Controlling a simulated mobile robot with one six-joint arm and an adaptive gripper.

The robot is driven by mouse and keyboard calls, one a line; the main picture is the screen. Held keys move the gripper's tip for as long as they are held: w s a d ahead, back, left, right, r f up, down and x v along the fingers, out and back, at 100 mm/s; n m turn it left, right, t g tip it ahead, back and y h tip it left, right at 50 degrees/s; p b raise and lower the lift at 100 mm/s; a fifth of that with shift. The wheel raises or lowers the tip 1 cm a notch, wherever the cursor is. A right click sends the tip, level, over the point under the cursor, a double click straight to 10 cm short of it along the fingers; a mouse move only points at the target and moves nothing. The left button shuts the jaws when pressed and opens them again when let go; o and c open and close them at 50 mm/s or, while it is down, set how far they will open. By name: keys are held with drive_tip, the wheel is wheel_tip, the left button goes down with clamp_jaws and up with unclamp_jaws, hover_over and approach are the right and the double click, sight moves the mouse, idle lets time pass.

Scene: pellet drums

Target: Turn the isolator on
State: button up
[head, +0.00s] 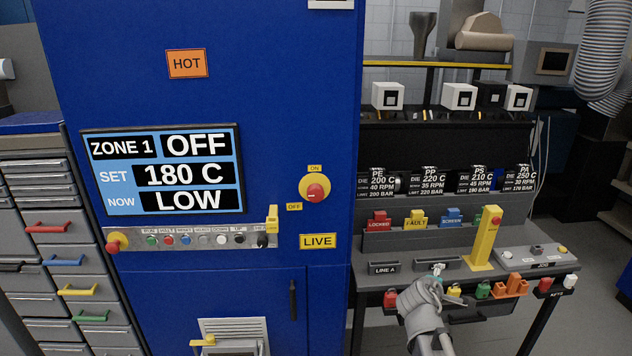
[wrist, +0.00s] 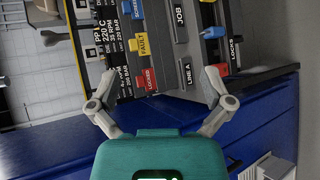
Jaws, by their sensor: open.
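The isolator (head: 315,190) is a red knob on a yellow disc on the blue cabinet front, in the head view. An ON label (head: 315,169) is above it and an OFF label (head: 294,207) is at its lower left. The knob's exact pointing is too small to tell. My gripper (head: 438,268) is to the right of and below the isolator, over the front of the bench, well apart from it. Its fingers are mostly hidden there. In the wrist view my gripper (wrist: 160,98) has its two fingers spread, with nothing between them. The isolator does not show in that view.
The cabinet display (head: 165,170) reads ZONE 1 OFF, SET 180 C, NOW LOW. A button strip (head: 190,240) lies beneath it, with a yellow post (head: 272,218) near the isolator. A LIVE sign (head: 318,241) is below. The bench (head: 375,268) has a tall yellow stand (head: 486,240).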

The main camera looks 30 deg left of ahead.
drive_tip(key=s+a+r+n+t+y+p, duration=0.1)
drive_tip(key=a+r+n+t+y+p, duration=0.15)
drive_tip(key=a+r+n, duration=0.4)
drive_tip(key=s+a+r+n+t+y+p, duration=0.1)
drive_tip(key=a+r+n+y+p, duration=0.2)
drive_tip(key=a, duration=0.7)
drive_tip(key=n+g+y+p, duration=0.2)
drive_tip(key=n+y, duration=0.5)
drive_tip(key=n, duration=0.3)
approach(316, 195)
drive_tip(key=s, duration=0.1)
drive_tip(key=shift+s+d+f+t+h, duration=0.1)
drive_tip(key=shift+s+d+t+h, duration=0.1)
drive_tip(key=shift+t+h, duration=0.05)
drive_tip(key=shift+w+a, duration=0.1)
drive_tip(key=shift+w, duration=0.1)
drive_tip(key=x, duration=1.3)
drive_tip(key=shift+w+a, duration=0.15)
drive_tip(key=shift+w, duration=0.05)
drive_tip(key=c, duration=1.1)
